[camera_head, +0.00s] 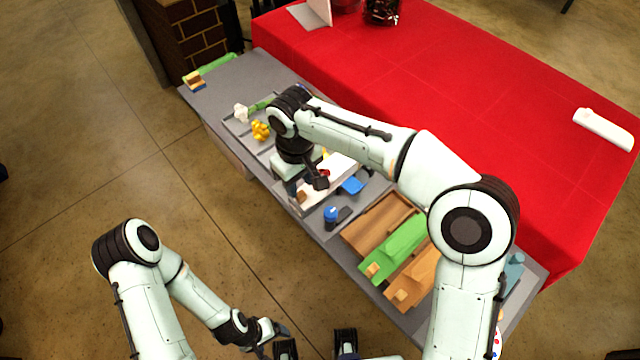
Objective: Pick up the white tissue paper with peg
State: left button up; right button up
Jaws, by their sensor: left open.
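A white sheet (341,169), which looks like the white tissue paper, lies on the grey table at the middle, partly hidden by my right gripper. A small brown block, possibly its peg, shows at its near end (301,197). My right gripper (305,183) is pointed down over the sheet's left side. Its fingers are small and partly covered, so I cannot tell its opening or whether it touches the sheet. My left gripper (315,349) is open at the bottom edge, away from the table, with its fingers apart and nothing seen between them.
Brown, green (400,246) and orange (416,276) pieces lie right of the sheet. A blue-topped item (331,213) stands near the front edge. Yellow flowers (260,130) and a white flower (241,113) lie left. A red-covered table (500,130) adjoins behind.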

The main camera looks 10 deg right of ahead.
aim_at(302, 195)
notch_tip(302, 195, down, 5)
jog(key=shift+d+b, duration=0.15)
jog(key=shift+b, duration=0.15)
grip_shut()
jog(key=shift+r, duration=0.1)
